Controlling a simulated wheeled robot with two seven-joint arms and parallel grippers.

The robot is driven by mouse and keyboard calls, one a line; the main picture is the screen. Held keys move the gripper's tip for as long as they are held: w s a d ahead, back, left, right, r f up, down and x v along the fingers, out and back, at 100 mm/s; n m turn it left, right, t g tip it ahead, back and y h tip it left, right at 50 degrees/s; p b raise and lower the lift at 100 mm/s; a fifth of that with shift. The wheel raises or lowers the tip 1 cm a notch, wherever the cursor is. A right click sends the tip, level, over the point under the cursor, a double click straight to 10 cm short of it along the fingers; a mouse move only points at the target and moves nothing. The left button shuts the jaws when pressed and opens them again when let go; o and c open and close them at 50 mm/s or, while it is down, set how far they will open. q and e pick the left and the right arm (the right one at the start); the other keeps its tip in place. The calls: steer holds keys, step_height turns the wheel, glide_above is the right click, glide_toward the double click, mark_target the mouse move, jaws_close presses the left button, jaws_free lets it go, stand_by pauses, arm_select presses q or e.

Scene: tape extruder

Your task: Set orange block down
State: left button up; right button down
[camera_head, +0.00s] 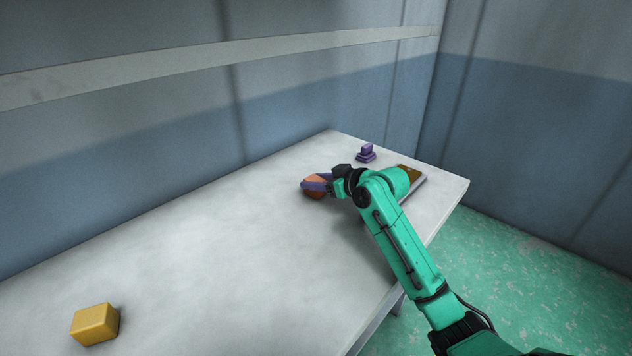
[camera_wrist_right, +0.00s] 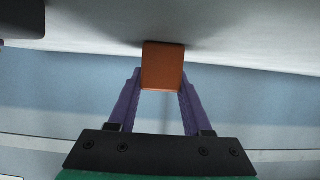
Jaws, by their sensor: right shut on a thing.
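The orange block (camera_head: 315,184) is at my right gripper (camera_head: 318,182) in the head view, over the far part of the table. In the right wrist view the orange block (camera_wrist_right: 163,66) sits between the tips of the two purple fingers of my right gripper (camera_wrist_right: 161,80), which is shut on it. The block is at or very close to the pale table surface; I cannot tell whether it touches. My left gripper is not in view.
The pale table (camera_head: 230,245) is mostly clear. A yellow block (camera_head: 95,324) lies at the near left. A purple stepped object (camera_head: 366,153) stands at the far end. A tray-like item with a brown top (camera_head: 409,173) is partly hidden behind my right arm. A wall runs behind the table.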

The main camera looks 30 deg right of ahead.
steer(key=shift+c, duration=1.7)
jaws_free()
steer(key=v, duration=1.2)
